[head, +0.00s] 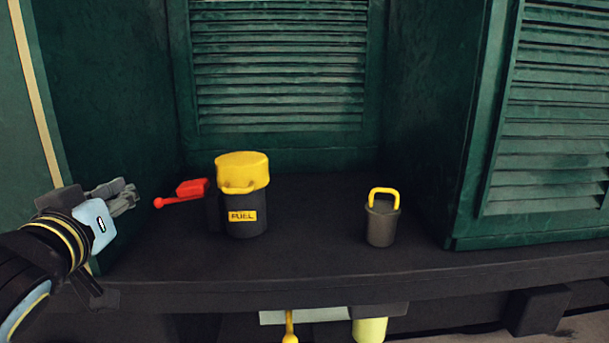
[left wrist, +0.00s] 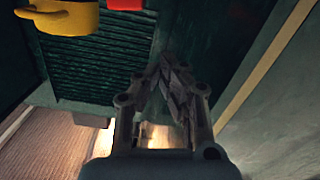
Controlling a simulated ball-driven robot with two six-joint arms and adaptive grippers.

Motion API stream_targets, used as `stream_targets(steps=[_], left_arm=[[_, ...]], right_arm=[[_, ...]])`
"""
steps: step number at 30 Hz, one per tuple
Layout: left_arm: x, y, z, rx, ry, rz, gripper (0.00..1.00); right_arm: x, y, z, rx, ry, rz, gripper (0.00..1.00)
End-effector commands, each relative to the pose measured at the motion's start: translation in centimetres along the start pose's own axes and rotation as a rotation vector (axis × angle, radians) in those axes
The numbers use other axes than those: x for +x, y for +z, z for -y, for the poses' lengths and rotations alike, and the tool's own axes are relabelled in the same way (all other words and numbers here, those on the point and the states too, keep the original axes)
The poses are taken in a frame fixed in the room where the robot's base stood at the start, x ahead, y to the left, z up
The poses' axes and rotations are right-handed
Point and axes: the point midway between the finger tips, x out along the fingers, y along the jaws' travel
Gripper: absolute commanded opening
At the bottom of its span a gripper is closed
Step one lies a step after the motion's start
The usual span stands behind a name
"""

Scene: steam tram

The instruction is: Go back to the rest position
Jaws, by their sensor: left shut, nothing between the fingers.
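My left gripper (head: 125,194) comes in from the left in the head view, shut and empty. It is in front of the dark shelf's left side, to the left of a red scoop-like tool. In the left wrist view the closed fingers (left wrist: 174,82) hold nothing. My right gripper is not in view.
A black fuel canister (head: 246,215) with a yellow lid stands on the dark shelf (head: 310,240). The red tool (head: 190,188) is beside it. A small grey pot (head: 381,225) with a yellow handle stands further right. Green louvred walls (head: 280,80) enclose the shelf.

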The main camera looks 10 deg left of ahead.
Motion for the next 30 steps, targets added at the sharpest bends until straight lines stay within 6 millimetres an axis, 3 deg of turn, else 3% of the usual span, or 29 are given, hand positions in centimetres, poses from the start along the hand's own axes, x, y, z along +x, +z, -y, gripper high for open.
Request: stream_targets(steps=[5,9,15,21,30], left_arm=[[-4.6,7.0,2.7,0.106,-0.115,0.313,0.00],[-10.4,12.6,3.9,0.220,-0.131,0.625,0.00],[-17.8,17.1,4.1,0.339,-0.058,0.951,0.00],[-24.7,19.5,3.6,0.434,0.071,1.211,0.00],[-22.7,29.1,6.1,0.435,0.060,1.261,0.00]], right_arm=[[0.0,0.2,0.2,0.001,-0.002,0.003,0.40],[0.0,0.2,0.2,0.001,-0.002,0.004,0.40],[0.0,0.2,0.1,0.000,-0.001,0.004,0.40],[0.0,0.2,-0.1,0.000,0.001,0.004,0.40],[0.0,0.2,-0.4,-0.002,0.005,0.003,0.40]])
